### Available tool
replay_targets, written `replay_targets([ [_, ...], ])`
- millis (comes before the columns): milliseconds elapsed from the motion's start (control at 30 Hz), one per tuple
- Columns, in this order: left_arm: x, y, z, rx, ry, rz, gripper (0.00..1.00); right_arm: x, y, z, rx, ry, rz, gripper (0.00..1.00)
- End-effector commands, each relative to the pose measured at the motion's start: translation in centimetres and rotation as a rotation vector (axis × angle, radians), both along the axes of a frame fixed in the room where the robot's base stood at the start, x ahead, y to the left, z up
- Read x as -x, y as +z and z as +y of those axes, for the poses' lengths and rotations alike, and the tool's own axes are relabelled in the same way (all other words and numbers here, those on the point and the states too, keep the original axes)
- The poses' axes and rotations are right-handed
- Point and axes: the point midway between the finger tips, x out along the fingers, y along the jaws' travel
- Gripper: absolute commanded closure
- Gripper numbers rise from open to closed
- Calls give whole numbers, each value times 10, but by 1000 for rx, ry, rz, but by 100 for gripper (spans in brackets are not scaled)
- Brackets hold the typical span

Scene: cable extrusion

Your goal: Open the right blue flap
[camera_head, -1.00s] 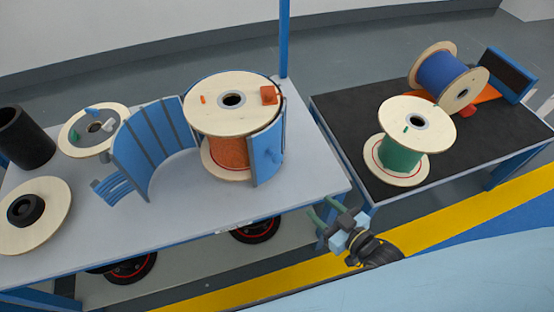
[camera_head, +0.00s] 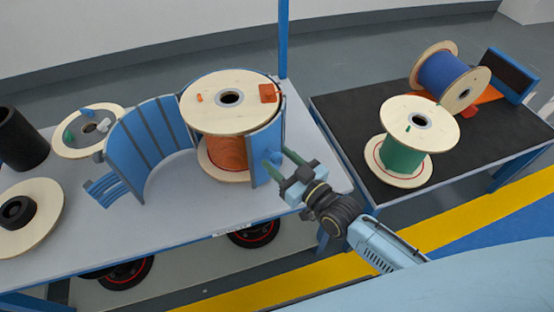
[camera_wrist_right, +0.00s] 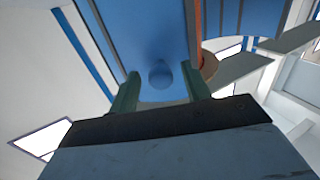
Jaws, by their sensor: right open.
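The right blue flap (camera_head: 268,150) stands upright at the right side of the orange cable spool (camera_head: 228,152) on the grey table. A small blue knob (camera_head: 274,157) sticks out from its outer face. My right gripper (camera_head: 280,173) is open with its green fingers pointing at the knob. In the right wrist view the knob (camera_wrist_right: 160,74) sits between the two green fingers (camera_wrist_right: 158,92), and no contact is visible. The left blue flap (camera_head: 150,140) stands swung out to the left of the spool. My left gripper is not in view.
A black-topped table (camera_head: 350,122) at the right holds a green spool (camera_head: 404,152) and a blue spool (camera_head: 447,77). A blue post (camera_head: 284,40) rises behind the spool.

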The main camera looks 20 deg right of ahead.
Motion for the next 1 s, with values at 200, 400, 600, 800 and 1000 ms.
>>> replay_targets([
  [200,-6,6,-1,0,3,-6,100,-12,0,6,0,0,1,52],
  [400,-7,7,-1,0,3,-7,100,-13,0,6,1,0,2,52],
  [600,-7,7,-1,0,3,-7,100,-12,0,6,0,0,1,72],
  [800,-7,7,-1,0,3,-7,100,-12,0,6,0,0,1,98],
  [1000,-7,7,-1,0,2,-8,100,-12,0,5,0,0,1,100],
])
